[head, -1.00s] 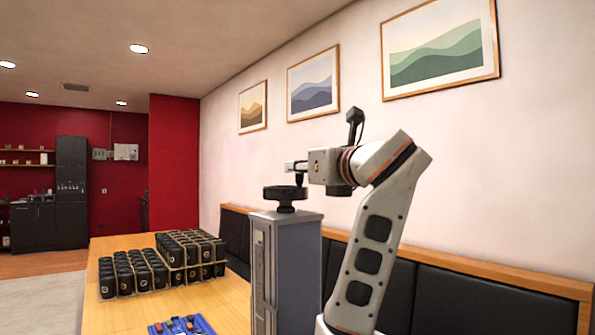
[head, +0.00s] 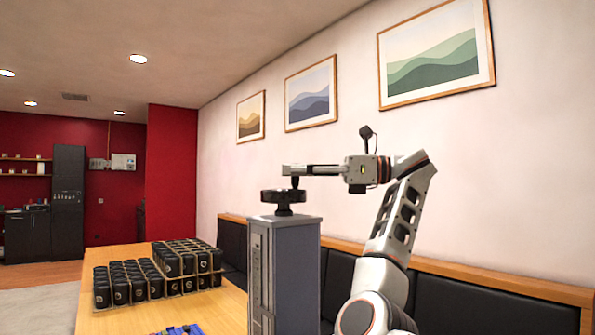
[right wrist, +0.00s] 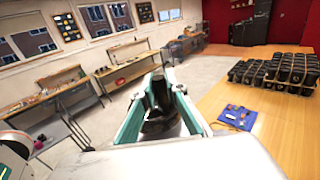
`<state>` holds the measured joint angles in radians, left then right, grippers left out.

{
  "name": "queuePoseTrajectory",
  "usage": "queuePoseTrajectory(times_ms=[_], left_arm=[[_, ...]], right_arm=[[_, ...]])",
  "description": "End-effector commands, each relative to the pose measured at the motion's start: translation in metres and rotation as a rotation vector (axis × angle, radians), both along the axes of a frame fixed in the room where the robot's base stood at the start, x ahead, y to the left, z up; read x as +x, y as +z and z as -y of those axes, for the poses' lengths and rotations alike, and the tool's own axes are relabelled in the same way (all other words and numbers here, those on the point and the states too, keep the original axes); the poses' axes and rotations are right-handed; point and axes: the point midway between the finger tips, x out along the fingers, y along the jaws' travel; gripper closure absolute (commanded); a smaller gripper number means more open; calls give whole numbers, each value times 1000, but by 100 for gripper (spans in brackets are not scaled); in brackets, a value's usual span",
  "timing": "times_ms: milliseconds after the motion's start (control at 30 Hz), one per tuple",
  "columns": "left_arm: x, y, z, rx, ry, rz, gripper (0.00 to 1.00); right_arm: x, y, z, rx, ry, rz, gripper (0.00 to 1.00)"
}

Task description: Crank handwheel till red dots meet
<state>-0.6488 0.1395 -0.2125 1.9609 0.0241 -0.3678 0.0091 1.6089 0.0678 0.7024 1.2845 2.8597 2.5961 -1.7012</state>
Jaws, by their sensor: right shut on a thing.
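The black handwheel (head: 283,198) sits on top of the grey column (head: 292,265) of the laser marker in the head view. My right gripper (head: 290,171) reaches in from the right, level, just above the wheel, and is shut on its upright crank handle (head: 295,182). In the right wrist view, the teal-edged fingers (right wrist: 160,108) stand on both sides of the black handle and wheel (right wrist: 158,100), which they partly hide. No red dots can be made out in either view. My left gripper is not in view.
A wooden table (head: 110,315) carries black tumblers (head: 150,278) in holders. A blue mat (right wrist: 237,117) with small parts lies on it, nearer the column. A dark padded bench (head: 450,305) runs along the wall behind my right arm. Workbenches (right wrist: 65,103) stand across the room.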

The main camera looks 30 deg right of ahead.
Motion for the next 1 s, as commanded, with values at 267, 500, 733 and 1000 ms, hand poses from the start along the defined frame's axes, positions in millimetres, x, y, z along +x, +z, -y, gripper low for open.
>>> queuePoseTrajectory(times_ms=[267,500,733,1000], left_arm=[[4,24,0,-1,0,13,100],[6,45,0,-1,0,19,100],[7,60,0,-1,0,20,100],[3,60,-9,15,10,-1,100]], right_arm=[[6,4,-1,0,199,-3,100],[10,3,-3,-1,315,-6,100],[12,2,-5,-2,395,-5,100],[13,0,-7,-2,461,-6,100]])
